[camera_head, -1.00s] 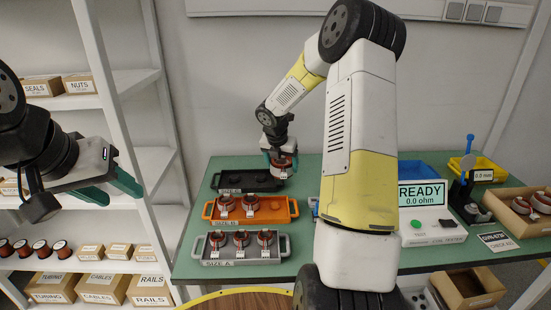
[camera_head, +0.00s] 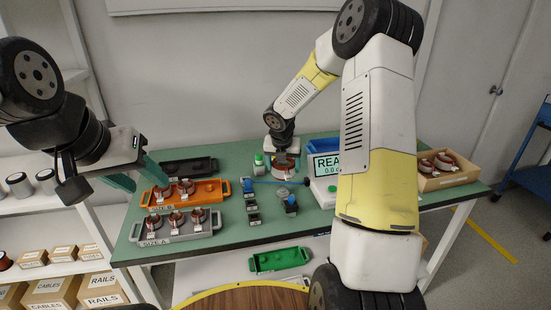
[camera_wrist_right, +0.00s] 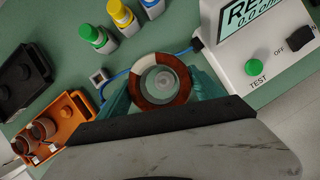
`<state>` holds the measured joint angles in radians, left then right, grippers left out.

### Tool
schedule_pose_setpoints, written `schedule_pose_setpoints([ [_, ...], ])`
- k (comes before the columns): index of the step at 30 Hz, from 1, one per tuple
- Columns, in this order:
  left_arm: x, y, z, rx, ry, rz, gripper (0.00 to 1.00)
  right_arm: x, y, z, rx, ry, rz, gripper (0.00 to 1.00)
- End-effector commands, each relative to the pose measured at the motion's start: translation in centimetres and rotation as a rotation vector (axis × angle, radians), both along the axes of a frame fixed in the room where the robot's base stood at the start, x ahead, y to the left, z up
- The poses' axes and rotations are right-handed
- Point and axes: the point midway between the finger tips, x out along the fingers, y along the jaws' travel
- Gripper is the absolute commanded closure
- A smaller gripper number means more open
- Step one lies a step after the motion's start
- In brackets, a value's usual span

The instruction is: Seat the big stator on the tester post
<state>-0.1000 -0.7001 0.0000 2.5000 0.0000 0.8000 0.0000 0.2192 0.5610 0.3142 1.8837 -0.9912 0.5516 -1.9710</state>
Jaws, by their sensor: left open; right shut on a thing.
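My right gripper (camera_head: 284,160) is shut on the big stator (camera_head: 284,172), a red-brown ring with a white part, above the green table just left of the tester. In the right wrist view the stator (camera_wrist_right: 137,88) sits between the teal fingers (camera_wrist_right: 160,92). A pale round thing shows through its bore; I cannot tell whether it is the tester post. The white tester (camera_head: 322,190) has a display, partly hidden by my right arm. In the right wrist view its green TEST button (camera_wrist_right: 254,67) shows. My left gripper (camera_head: 135,172) is open and empty left of the trays.
The black tray (camera_head: 205,165) looks empty. The orange tray (camera_head: 215,190) and grey tray (camera_head: 208,228) hold smaller stators. A green-capped bottle (camera_head: 259,160) is beside my right gripper. A cardboard box (camera_head: 465,178) holds stators at right.

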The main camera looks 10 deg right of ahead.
Motion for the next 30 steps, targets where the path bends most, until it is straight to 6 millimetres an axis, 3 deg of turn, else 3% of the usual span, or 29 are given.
schedule_pose_setpoints([
  [15,0.0,0.0,0.0,0.000,0.000,0.000,0.53,0.1,0.0,-3.5,-0.001,-0.002,0.001,0.96],
  [30,0.0,0.0,0.0,0.000,0.000,0.000,0.53,0.1,0.0,-4.2,0.000,-0.003,0.000,0.96],
])
